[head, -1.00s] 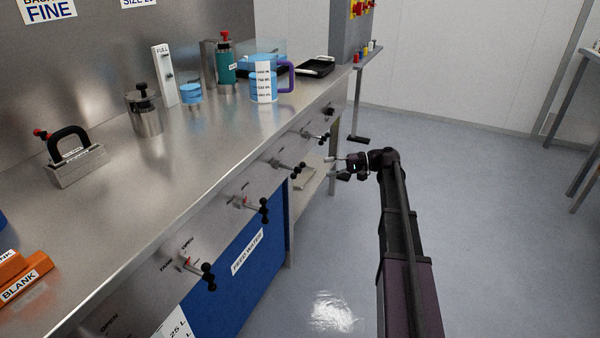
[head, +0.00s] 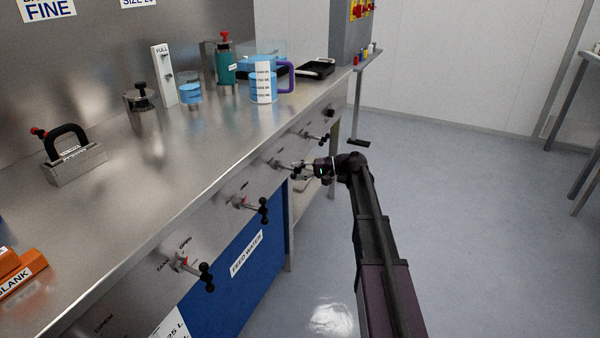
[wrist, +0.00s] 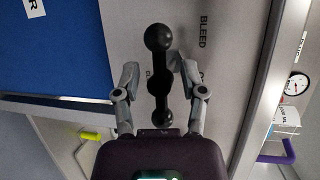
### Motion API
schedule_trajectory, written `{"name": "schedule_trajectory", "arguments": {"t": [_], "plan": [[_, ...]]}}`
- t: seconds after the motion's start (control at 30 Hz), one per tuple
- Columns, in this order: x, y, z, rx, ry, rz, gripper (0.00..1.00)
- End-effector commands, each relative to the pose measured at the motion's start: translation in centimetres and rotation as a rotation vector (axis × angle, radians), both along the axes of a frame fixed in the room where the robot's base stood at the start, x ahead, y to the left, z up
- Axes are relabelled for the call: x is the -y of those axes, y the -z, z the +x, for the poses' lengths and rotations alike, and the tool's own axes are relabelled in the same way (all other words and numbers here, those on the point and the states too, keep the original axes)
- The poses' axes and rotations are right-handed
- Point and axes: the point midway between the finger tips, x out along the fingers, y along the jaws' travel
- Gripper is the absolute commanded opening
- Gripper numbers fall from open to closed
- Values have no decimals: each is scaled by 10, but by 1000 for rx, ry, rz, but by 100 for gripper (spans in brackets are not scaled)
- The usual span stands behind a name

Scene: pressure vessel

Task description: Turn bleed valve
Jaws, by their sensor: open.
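The bleed valve handle (wrist: 158,84) is a black bar with a ball at each end, on the grey panel marked BLEED (wrist: 203,25). In the wrist view it stands lengthwise between the two fingers of my gripper (wrist: 156,75). The fingers are open, one on each side of the handle, with a visible gap around its middle. In the head view my gripper (head: 302,170) is at the bench's front panel, over the bleed valve, and hides most of the handle there. Contact cannot be told.
Other valve handles line the front panel, one nearer (head: 262,210), one nearer still (head: 206,277) and one farther (head: 320,138). A blue FEED WATER panel (head: 247,258) is below. A jug (head: 264,82) stands on the bench (head: 185,165).

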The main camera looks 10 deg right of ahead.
Motion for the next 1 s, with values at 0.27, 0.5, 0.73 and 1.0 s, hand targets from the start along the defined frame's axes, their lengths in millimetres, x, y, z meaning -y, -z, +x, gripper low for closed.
{"name": "schedule_trajectory", "arguments": {"t": [0.27, 0.5, 0.73, 1.0], "plan": [[0, 0, 0, 0, 0, 0, 33], [0, 0, 0, 0, 0, -1, 0], [2, 1, 0, 6, 3, -9, 0], [1, 0, 0, 69, 3, -55, 0]]}}
